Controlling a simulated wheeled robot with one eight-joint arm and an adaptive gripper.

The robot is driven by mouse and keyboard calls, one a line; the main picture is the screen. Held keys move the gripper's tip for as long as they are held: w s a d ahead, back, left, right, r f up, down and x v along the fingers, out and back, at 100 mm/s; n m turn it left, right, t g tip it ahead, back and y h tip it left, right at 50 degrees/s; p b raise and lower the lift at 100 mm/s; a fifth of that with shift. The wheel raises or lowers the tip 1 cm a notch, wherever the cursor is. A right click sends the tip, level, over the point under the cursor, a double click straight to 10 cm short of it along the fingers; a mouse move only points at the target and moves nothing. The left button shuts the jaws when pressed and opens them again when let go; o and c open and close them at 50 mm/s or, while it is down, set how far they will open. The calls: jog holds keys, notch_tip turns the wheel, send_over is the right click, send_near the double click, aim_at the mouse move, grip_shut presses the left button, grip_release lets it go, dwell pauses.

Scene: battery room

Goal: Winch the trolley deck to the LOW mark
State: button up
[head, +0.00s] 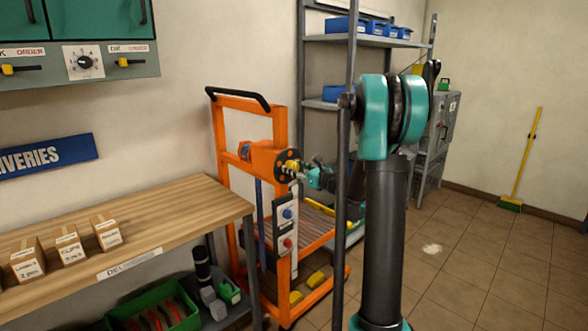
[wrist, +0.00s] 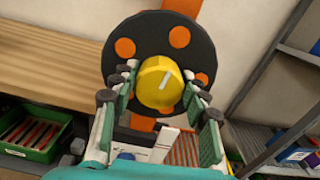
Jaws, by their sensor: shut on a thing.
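The orange trolley (head: 281,128) stands beyond the bench, with a dark winch wheel (head: 285,164) on its upright. In the wrist view the wheel (wrist: 120,28) is a black disc with orange spots and a yellow knob (wrist: 158,84) with a white line. My gripper (wrist: 160,90) is shut on the yellow knob, one finger on each side; it also shows at the wheel in the head view (head: 303,168). The slatted trolley deck (head: 318,228) sits low in the frame, partly hidden by my arm. A pale panel (head: 286,228) carries a blue and a red button; I cannot read a LOW mark.
A wooden bench (head: 150,218) with several small cartons is at left; a green crate (head: 180,318) lies below it. A metal shelf (head: 350,41) with blue bins stands behind the trolley. A yellow broom (head: 527,155) leans on the right wall.

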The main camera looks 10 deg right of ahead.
jog(key=shift+n, duration=0.9)
jog(key=o, duration=1.2)
jog(key=shift+c, duration=0.2)
jog(key=v, duration=1.2)
